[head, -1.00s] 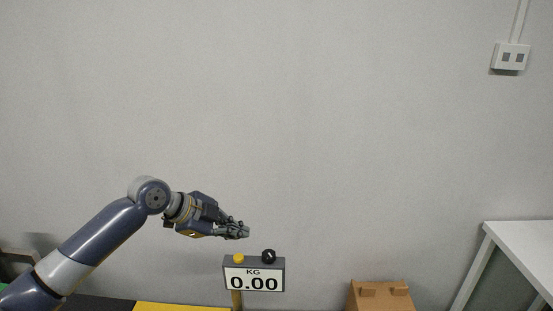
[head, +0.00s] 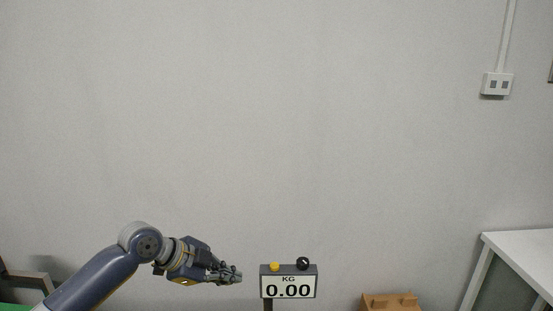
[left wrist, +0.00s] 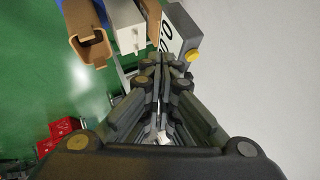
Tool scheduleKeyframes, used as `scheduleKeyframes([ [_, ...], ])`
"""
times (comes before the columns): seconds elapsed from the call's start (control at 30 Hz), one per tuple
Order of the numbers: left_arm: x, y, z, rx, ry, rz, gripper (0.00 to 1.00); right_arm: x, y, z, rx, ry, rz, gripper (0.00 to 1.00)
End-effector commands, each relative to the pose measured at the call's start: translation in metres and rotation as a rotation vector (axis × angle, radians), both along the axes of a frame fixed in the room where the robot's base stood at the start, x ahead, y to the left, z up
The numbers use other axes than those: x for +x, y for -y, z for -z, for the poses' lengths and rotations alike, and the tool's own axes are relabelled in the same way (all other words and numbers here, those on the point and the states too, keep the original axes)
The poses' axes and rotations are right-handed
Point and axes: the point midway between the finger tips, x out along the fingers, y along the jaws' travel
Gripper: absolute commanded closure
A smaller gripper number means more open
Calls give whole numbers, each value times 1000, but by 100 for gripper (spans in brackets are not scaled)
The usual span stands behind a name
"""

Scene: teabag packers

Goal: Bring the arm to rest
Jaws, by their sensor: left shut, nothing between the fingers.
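My left arm comes in from the lower left of the head view. Its gripper (head: 232,274) points right and is shut with nothing in it. It is left of the scale display (head: 288,282), with a small gap between them in the picture. In the left wrist view the shut fingers (left wrist: 160,68) fill the middle, and the display (left wrist: 182,38) shows just beyond their tips. My right gripper is not in view.
The display reads 0.00 KG and has a yellow knob (head: 275,267) and a black knob. A cardboard box (head: 390,302) is right of it. A white table (head: 520,250) stands at far right. Red crates (left wrist: 58,132) are on the green floor (left wrist: 40,85).

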Motion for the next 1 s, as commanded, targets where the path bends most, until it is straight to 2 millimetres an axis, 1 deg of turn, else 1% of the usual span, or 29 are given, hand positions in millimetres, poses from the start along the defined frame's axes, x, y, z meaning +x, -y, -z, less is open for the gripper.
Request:
scheduleKeyframes([
  [0.03,-6,6,8,-3,-14,1,100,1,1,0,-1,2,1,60],
  [0.27,-34,23,45,-6,-75,-31,100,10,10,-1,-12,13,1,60],
  [0.37,-52,32,64,-12,-111,-57,100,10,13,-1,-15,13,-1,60],
  [0.47,-75,42,87,-23,-157,-100,100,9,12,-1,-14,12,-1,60],
  [0.6,-114,51,119,-48,-230,-206,100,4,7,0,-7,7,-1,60],
  [0.73,-149,50,143,-75,-303,-337,100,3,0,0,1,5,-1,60],
  [0.8,-168,46,153,-89,-338,-421,100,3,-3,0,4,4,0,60],
  [0.87,-184,40,162,-99,-372,-500,100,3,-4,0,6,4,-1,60],
  [1.0,-223,19,180,-117,-448,-707,100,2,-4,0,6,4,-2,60],
])
